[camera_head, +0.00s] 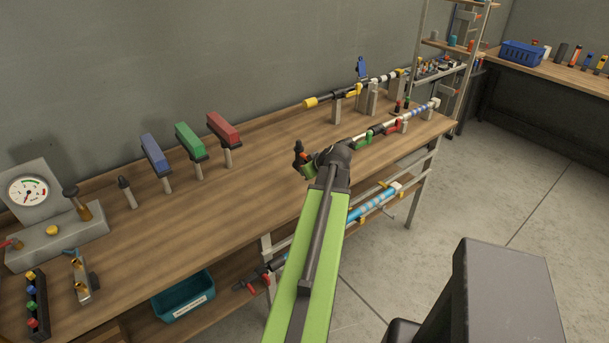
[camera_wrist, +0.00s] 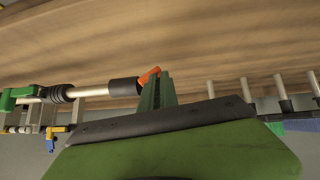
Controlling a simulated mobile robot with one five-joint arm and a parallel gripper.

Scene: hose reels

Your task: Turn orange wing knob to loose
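An orange wing knob (camera_wrist: 149,75) shows in the wrist view at the end of a black sleeve (camera_wrist: 123,90) on a pale rod. My gripper (camera_wrist: 158,82) has green fingers that stand close together right beside the knob, their tips overlapping its right part. I cannot tell whether they touch or clasp it. In the head view my gripper (camera_head: 304,161) is at the end of my green arm, over the bench's front part. The knob is too small or hidden there to make out, and its setting cannot be read.
The wooden bench (camera_head: 265,150) carries a gauge unit (camera_head: 28,193) and blue, green and red blocks on posts to the left. A teal bin (camera_head: 184,297) is below.

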